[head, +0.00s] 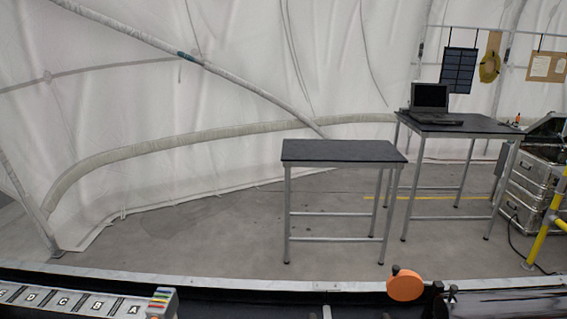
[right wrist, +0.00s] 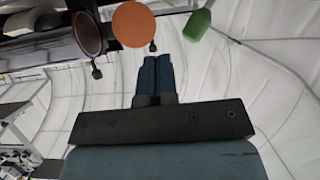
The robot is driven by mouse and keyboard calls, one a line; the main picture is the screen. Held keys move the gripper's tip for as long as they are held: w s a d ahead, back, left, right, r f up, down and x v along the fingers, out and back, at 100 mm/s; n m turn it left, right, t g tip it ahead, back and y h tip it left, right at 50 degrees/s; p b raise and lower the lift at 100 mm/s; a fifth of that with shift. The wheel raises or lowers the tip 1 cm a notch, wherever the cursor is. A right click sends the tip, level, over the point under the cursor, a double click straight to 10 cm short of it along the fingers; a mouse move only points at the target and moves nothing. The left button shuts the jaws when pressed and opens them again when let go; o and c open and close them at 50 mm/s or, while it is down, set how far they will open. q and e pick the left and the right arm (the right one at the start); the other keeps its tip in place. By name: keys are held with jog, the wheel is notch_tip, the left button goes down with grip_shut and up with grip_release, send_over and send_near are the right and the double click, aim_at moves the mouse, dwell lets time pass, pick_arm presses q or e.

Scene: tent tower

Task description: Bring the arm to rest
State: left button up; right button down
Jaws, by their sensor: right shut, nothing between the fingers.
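My right gripper (right wrist: 157,75) is in the right wrist view, with its two dark blue fingers side by side and touching. It is shut and holds nothing. The fingers appear just below an orange disc (right wrist: 133,24), and I cannot tell the distance between them. I do not see my right gripper in the head view. My left gripper is not in view.
The orange disc also shows in the head view (head: 405,285). A dark disc (right wrist: 88,32) and a green piece (right wrist: 196,24) flank it. A bare black-topped table (head: 344,151) and a laptop table (head: 460,125) stand beyond. Silver cases (head: 533,190) stand right. Floor at left is clear.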

jog(key=s+a+r+n+g, duration=0.15)
jog(key=s+g, duration=0.35)
jog(key=s, duration=0.7)
jog(key=s+a+r+n+g, duration=0.15)
jog(key=s+g, duration=0.35)
jog(key=s, duration=0.8)
jog(key=w+a+f+t+y, duration=0.1)
jog(key=w+a+f+t, duration=0.2)
jog(key=f, duration=0.4)
jog(key=w+a+f+t+y, duration=0.2)
jog(key=w+a+f+t, duration=0.1)
jog(key=f, duration=0.4)
jog(key=shift+w+a+t+y+p, duration=0.35)
jog(key=shift+a+t, duration=0.15)
jog(key=shift+t, duration=0.4)
